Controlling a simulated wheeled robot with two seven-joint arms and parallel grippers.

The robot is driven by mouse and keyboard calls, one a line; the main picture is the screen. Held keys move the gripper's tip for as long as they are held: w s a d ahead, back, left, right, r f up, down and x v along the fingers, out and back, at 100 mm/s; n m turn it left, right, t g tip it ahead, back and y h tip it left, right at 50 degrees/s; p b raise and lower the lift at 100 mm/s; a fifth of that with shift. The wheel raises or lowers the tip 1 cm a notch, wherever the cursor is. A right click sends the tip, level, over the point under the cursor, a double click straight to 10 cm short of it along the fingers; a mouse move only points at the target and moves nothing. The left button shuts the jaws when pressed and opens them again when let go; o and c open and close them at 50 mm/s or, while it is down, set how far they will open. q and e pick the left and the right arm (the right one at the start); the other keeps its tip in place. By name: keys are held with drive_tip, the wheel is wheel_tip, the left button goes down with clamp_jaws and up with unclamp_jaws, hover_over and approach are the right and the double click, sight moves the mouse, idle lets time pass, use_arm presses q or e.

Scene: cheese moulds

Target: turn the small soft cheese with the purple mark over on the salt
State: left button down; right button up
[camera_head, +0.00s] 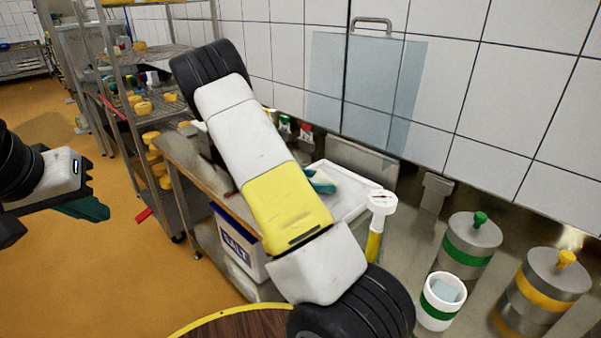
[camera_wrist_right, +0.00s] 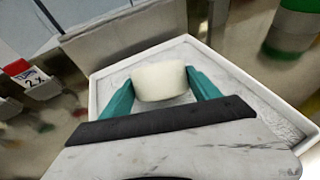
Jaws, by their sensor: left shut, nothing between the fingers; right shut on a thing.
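A small white round cheese (camera_wrist_right: 160,80) shows in the right wrist view between the teal fingers of my right gripper (camera_wrist_right: 160,92), which is shut on it. The cheese is over a white tray (camera_wrist_right: 93,98) with pale grainy salt (camera_wrist_right: 245,97); I cannot tell whether it touches the salt. No purple mark shows on its visible side. In the head view, my right arm hides the cheese and part of the tray (camera_head: 352,190); a teal part of the right gripper (camera_head: 321,182) shows over the tray. My left gripper (camera_head: 90,210) is shut and empty at the left, over the floor.
A bin marked SALT (camera_head: 238,246) stands below my right arm. A yellow-handled tool with a white top (camera_head: 381,205) is right of the tray. A green-banded pot (camera_head: 441,301) and steel canisters (camera_head: 472,238) stand farther right. A rack with cheeses (camera_head: 144,107) is at back left.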

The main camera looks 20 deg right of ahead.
drive_tip(key=o, duration=1.1)
drive_tip(key=shift+a, duration=0.1)
drive_tip(key=shift+s+a, duration=0.2)
drive_tip(key=shift+a, duration=1.5)
drive_tip(key=shift+s+a, duration=0.15)
drive_tip(key=shift+a, duration=1.55)
drive_tip(key=shift+r, duration=0.1)
wheel_tip(320, 180, up, 6)
drive_tip(key=shift+f, duration=0.1)
